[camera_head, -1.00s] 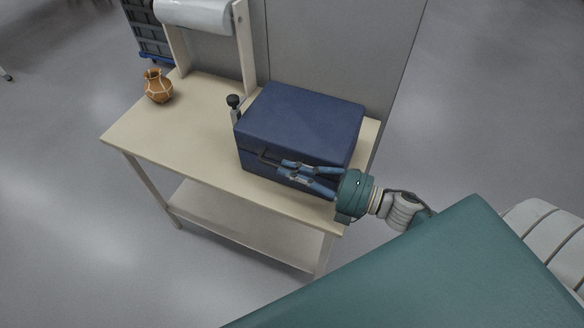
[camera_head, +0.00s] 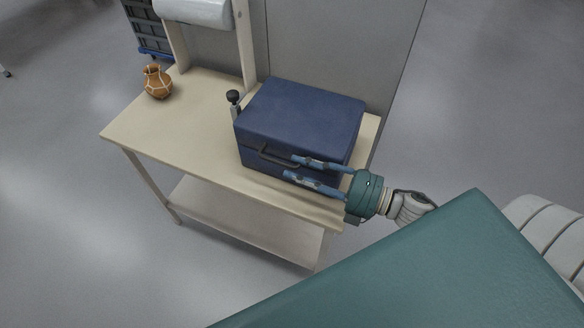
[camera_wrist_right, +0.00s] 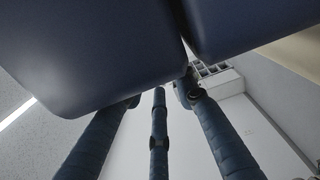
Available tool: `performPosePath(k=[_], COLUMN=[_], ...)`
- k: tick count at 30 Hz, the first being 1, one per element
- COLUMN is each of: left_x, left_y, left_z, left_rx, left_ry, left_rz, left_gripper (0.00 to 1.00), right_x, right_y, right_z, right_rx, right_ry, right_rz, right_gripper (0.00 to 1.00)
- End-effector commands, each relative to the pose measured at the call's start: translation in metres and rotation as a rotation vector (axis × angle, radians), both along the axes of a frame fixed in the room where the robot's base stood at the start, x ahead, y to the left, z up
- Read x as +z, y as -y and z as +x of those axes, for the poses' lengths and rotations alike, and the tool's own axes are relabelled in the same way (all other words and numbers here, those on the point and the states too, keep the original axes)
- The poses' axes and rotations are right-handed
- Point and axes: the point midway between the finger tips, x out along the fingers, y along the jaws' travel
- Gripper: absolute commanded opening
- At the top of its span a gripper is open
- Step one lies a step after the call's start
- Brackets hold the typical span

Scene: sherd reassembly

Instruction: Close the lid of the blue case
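The blue case (camera_head: 300,115) stands at the right end of the workbench. Its lid looks down over the body in the head view, with no clear gap along the front; whether it is fully seated I cannot tell. A dark handle (camera_head: 268,157) is on the front face. My right gripper (camera_head: 290,167) is open and empty at the front of the case, its blue fingers spread just right of the handle. The right wrist view shows the case (camera_wrist_right: 90,50) close above the spread fingers (camera_wrist_right: 158,110), with a narrow seam between two blue parts. My left gripper is not in view.
The pale workbench (camera_head: 190,135) has free room on its left half. An orange jug (camera_head: 157,83) with pale lines stands at the back left. A dark-knobbed upright (camera_head: 233,98) stands beside the case's left side. A white roll (camera_head: 195,10) hangs at the back.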

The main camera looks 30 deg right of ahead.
Motion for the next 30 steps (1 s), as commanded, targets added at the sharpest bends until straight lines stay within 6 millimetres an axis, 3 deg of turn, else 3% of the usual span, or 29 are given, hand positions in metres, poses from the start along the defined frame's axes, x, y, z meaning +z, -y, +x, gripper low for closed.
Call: performPosePath(k=[6, 12, 18, 30], left_x=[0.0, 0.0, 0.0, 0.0], left_y=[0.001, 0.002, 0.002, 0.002], left_z=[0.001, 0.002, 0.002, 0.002], left_rx=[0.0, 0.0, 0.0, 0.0], left_ry=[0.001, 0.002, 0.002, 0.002], left_rz=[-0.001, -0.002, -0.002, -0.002], left_gripper=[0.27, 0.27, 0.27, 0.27], right_x=[-0.002, -0.002, -0.001, -0.001], right_y=[0.032, 0.054, 0.063, 0.063], right_z=[-0.038, -0.064, -0.075, -0.075], right_rx=[-0.001, -0.001, 0.001, 0.001], right_ry=[-0.006, -0.006, -0.003, -0.003], right_rz=[0.0, 0.0, 0.0, 0.0], right_gripper=[0.28, 0.28, 0.28, 0.28])
